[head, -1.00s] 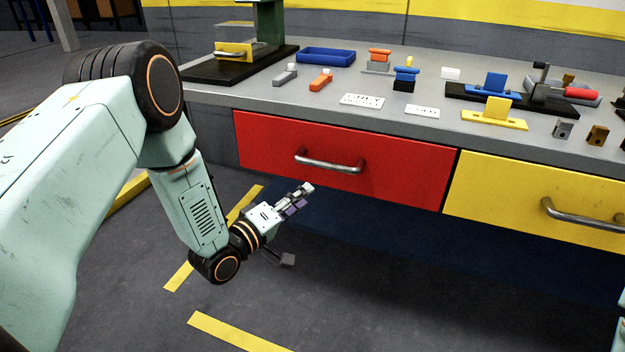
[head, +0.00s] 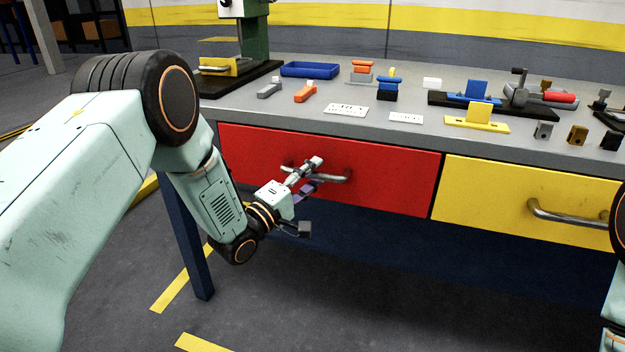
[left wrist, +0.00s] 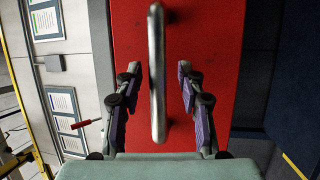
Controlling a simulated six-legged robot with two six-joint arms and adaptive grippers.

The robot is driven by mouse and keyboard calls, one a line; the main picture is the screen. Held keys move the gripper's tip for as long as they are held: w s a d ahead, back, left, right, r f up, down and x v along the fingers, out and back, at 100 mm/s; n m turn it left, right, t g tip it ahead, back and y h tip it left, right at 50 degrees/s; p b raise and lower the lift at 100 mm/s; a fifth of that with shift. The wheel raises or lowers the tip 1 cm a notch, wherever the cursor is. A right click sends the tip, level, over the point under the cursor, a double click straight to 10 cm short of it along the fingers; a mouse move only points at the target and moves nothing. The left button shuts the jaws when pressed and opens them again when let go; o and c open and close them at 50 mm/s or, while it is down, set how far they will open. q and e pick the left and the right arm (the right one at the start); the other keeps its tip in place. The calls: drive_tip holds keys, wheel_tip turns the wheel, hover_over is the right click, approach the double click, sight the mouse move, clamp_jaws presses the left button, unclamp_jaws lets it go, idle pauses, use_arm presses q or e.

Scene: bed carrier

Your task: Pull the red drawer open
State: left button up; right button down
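The red drawer (head: 390,182) is shut under the workbench top, with a metal bar handle (head: 336,178) across its front. My left gripper (head: 313,174) is in front of the handle's left part and covers some of it. In the left wrist view the handle (left wrist: 157,75) runs upright between the two open fingers of my left gripper (left wrist: 159,88), with a gap on both sides. The red drawer front (left wrist: 215,35) fills the middle behind it. My right gripper is not in view; only part of my right arm shows at the right edge.
A yellow drawer (head: 480,200) with its own handle is right of the red one. The bench top (head: 290,112) carries a blue tray (head: 310,69), a green-posted machine (head: 254,38) and several small parts. A dark bench leg (head: 187,235) stands left of my left gripper.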

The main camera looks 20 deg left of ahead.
use_arm(q)
drive_tip(key=shift+w+d+r, duration=0.1)
drive_tip(key=shift+d+r, duration=0.05)
drive_tip(key=shift+r, duration=0.05)
clamp_jaws()
idle(0.3)
idle(0.4)
